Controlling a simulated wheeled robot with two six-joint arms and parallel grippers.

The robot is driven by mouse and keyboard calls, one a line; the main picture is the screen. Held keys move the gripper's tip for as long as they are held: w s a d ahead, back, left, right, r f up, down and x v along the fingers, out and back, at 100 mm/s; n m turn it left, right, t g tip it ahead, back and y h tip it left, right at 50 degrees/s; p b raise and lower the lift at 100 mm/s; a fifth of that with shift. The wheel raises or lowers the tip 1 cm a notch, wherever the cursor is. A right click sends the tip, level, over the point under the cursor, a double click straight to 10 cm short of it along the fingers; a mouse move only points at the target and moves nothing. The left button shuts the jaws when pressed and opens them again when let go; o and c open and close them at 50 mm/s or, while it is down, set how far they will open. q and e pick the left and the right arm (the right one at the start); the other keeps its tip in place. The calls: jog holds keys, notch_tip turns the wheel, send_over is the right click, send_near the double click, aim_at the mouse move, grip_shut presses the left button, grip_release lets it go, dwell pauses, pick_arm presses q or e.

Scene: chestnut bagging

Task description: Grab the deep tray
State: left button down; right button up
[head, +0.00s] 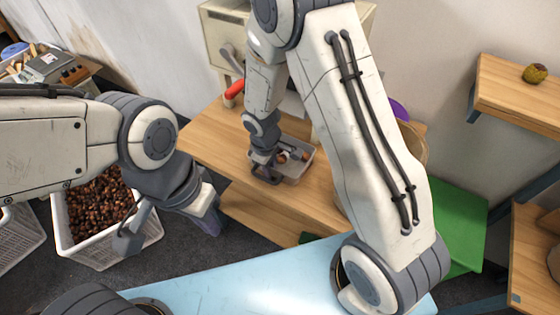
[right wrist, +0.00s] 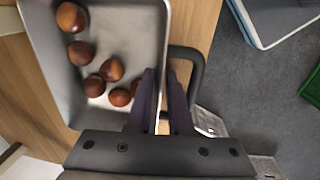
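The deep tray (head: 301,170) is a grey metal tray with chestnuts in it, on the wooden table in the head view. In the right wrist view the tray (right wrist: 130,25) fills the upper left, with a dark loop handle (right wrist: 197,68) on its right side. My right gripper (right wrist: 161,72) has its fingers close together on either side of the tray's right wall by the handle, and looks shut on it. My left gripper (head: 207,217) is away from the tray, in front of the table's left end.
A white crate of chestnuts (head: 145,238) stands on the floor at left. A light blue surface (head: 245,283) is in the foreground. A green box (head: 462,222) is at right, below a wooden shelf (head: 505,92). A cream machine (head: 220,30) stands behind the tray.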

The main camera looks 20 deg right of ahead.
grip_shut()
dwell(1.4)
